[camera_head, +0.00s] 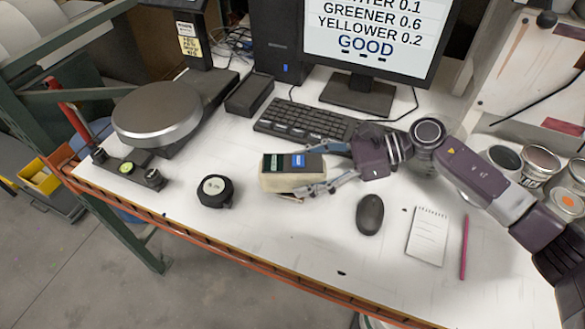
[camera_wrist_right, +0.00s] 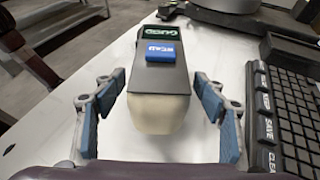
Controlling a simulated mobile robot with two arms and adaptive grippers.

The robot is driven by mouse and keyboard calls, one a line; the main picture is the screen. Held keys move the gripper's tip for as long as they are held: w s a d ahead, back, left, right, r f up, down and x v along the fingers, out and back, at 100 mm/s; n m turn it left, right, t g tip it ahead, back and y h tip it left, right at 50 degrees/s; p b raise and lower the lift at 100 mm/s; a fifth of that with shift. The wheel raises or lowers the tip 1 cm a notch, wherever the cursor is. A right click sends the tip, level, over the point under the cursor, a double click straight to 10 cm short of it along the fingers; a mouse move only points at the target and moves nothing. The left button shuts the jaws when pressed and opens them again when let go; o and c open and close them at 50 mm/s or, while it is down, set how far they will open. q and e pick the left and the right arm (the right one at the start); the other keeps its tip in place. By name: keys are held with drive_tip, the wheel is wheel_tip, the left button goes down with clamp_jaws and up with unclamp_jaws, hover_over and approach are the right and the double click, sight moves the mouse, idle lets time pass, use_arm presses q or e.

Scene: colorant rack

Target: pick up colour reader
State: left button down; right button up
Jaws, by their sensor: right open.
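The colour reader (camera_head: 286,181) is a cream block with a dark top, a green display and a blue button, lying on the white table left of the mouse. In the right wrist view the colour reader (camera_wrist_right: 158,75) lies lengthwise ahead, its cream near end between the blue-padded fingers. My right gripper (camera_head: 318,176) comes in from the right with its fingers around the reader's near end. It is open, with a gap visible on each side in the right wrist view (camera_wrist_right: 160,125). My left gripper is not in view.
A keyboard (camera_head: 300,122) lies close behind the reader. A round black gauge (camera_head: 215,191) is to its left and a mouse (camera_head: 370,214) to its right. A notepad (camera_head: 428,236) and pink pencil (camera_head: 464,246) lie further right. The table front is mostly clear.

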sight(292, 175)
drive_tip(key=shift+p+x, duration=0.45)
drive_tip(key=shift+x, duration=1.05)
drive_tip(key=shift+c, duration=0.3)
drive_tip(key=shift+r, duration=0.1)
clamp_jaws()
drive_tip(key=shift+r, duration=0.1)
